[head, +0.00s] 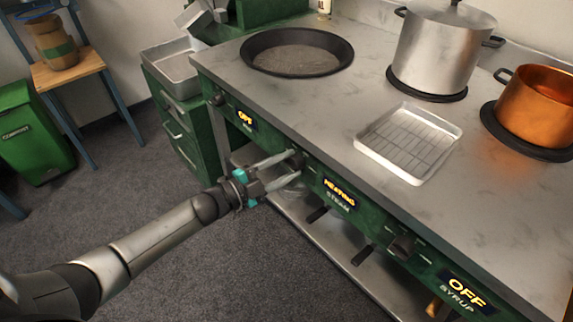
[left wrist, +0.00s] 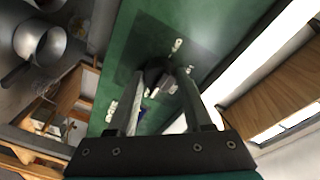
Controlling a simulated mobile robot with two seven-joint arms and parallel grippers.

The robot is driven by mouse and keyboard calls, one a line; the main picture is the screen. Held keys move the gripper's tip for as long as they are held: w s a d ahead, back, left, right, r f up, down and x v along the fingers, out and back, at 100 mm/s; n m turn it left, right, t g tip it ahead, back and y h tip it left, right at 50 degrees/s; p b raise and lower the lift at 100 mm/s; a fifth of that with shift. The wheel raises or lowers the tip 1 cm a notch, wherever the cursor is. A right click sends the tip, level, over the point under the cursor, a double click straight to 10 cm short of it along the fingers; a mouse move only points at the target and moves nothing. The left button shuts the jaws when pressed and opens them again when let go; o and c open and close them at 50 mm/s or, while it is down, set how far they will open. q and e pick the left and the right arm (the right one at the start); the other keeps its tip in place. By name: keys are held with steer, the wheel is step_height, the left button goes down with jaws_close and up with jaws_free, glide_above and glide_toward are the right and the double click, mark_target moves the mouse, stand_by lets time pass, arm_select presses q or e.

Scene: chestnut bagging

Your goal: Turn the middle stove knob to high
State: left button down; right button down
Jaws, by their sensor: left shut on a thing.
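The green stove front (head: 380,215) carries three knobs in a row. The middle knob (head: 297,157) is dark and partly hidden by my left gripper (head: 291,163). The label beside it reads HEATING, STEAM (head: 340,192), with the upper word lit. My left gripper comes in from the left and is shut on this knob. In the left wrist view, the dark knob (left wrist: 155,72) shows between the two fingers against the green panel; its exact pointer direction is hard to tell. My right gripper is not in view.
The left knob (head: 217,99) has a lit OFF label; the right knob (head: 402,246) has an OFF, SYRUP label. On the stovetop are a dark flat pan (head: 297,52), a steel pot (head: 440,50), a copper pot (head: 537,105) and a wire-rack tray (head: 408,142).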

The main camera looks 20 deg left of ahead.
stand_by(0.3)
arm_select(q)
steer(key=shift+c, duration=1.6)
jaws_free()
steer(key=p+v, duration=0.3)
steer(key=v, duration=1.2)
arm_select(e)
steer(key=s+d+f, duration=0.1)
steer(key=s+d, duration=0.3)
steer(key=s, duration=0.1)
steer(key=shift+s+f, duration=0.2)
arm_select(q)
steer(key=shift+a, duration=0.1)
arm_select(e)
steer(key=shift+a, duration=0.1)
